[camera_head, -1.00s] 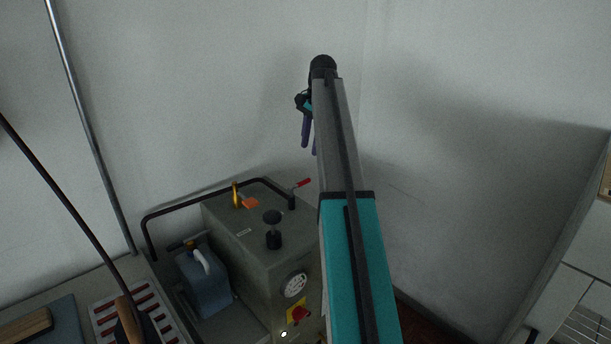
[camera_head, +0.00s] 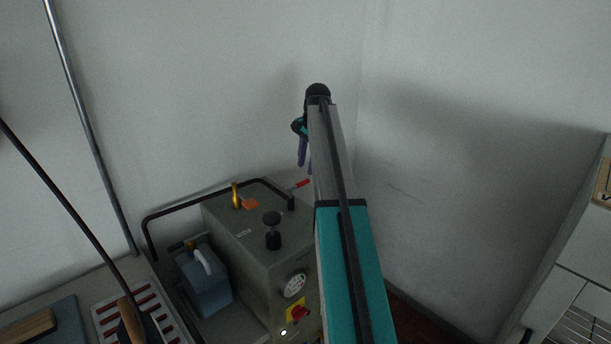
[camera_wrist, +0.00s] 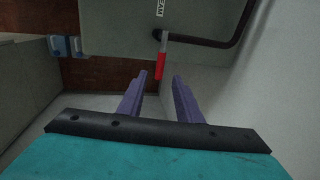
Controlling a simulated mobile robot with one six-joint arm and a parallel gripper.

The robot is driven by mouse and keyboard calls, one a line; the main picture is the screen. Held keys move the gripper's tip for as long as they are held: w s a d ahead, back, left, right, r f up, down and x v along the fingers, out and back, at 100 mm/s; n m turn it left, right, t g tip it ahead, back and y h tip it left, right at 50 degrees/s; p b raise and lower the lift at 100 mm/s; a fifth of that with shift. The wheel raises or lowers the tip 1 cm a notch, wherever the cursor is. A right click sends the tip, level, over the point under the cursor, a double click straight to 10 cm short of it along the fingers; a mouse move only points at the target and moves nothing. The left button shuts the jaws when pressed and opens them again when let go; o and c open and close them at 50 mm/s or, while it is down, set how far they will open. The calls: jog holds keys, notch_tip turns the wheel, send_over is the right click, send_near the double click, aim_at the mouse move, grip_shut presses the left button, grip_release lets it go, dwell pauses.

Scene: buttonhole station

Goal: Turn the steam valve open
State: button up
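The steam valve looks to be the small lever with a red handle (camera_head: 301,184) on a dark stem, at the back right of the grey-green boiler box's top (camera_head: 262,222). The gripper does not touch the handle.
A black knob (camera_head: 272,220), a brass fitting (camera_head: 236,196) and an orange tag (camera_head: 251,204) are on the box. A dark pipe rail (camera_head: 190,207) runs around its back. A blue-grey jug (camera_head: 206,284) stands left. The walls are close behind and right.

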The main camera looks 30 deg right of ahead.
aim_at(304, 181)
jog(key=shift+w+a+f+p, duration=0.1)
jog(key=shift+w+f+p, duration=0.15)
jog(key=shift+f, duration=0.8)
jog(key=shift+w+d+f+p, duration=0.1)
jog(key=shift+w+f+p, duration=0.15)
jog(key=shift+f, duration=0.8)
jog(key=shift+w+a+f+p, duration=0.15)
jog(key=shift+f+p, duration=0.15)
jog(key=shift+f, duration=0.75)
jog(key=shift+c, duration=0.3)
grip_shut()
